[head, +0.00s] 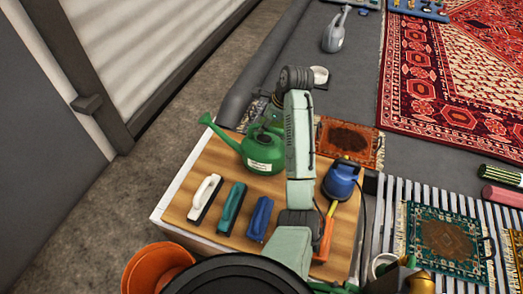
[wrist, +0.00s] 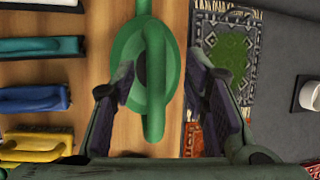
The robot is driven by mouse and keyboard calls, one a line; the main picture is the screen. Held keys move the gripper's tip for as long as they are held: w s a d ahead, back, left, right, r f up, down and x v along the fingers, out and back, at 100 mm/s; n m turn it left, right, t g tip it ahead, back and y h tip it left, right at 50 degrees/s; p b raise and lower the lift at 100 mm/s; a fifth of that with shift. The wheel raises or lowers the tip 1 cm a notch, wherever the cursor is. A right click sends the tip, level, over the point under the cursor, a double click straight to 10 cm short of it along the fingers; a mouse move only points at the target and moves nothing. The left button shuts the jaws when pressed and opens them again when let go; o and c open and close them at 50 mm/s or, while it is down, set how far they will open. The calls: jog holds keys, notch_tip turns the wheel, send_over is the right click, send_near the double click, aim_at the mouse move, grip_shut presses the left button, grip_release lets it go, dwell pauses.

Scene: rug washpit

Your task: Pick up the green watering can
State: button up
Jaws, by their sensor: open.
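The green watering can (head: 262,152) stands upright on a wooden bench top (head: 205,158), its spout pointing to the upper left in the head view. My arm covers its right side there. In the wrist view, the can (wrist: 132,62) is seen from above, with its long green handle (wrist: 155,75) running down the middle. My gripper (wrist: 162,88) is open, with one dark finger on each side of the handle. Nothing is visibly clamped, and I cannot tell whether the fingers touch the can.
White, teal and blue handled brushes (head: 205,198) lie left of my arm on the bench. A blue device (head: 340,180) is at right. An orange bucket (head: 155,265) stands in front. A grey watering can (head: 334,35) is far back. A patterned mat (wrist: 225,45) lies beyond the bench edge.

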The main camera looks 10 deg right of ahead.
jog(key=x, duration=0.4)
jog(key=shift+a+f, duration=0.25)
jog(key=shift+f, duration=0.05)
grip_shut()
dwell(0.7)
jog(key=shift+r, duration=0.15)
